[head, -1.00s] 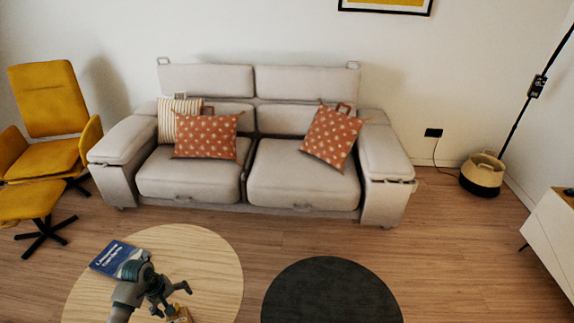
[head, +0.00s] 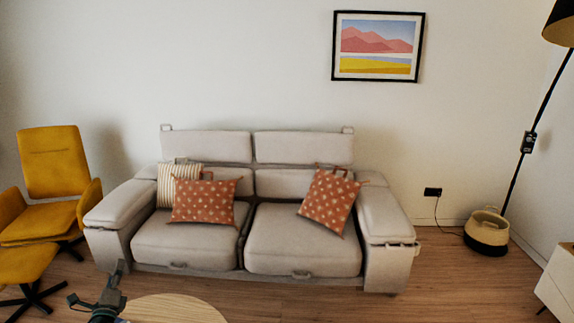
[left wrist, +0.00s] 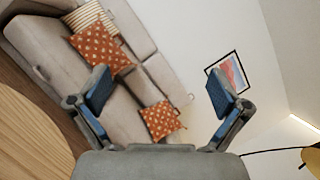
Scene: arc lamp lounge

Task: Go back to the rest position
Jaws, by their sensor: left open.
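My left gripper (head: 96,292) shows at the lower left of the head view, raised in front of the sofa's left end and above the left edge of the round wooden table (head: 172,308). In the left wrist view its two blue-padded fingers (left wrist: 158,95) are spread apart with nothing between them. The gripper points toward the sofa (head: 190,240) and the wall behind it. The table's wooden top also shows at the left of the left wrist view (left wrist: 30,140). My right gripper is not in view.
A grey sofa with two patterned orange cushions (head: 203,201) and a striped one stands against the wall. A yellow armchair (head: 52,165) and footstool (head: 25,265) stand at left. A basket (head: 487,232), an arc lamp (head: 515,170) and a white cabinet (head: 560,285) are at right.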

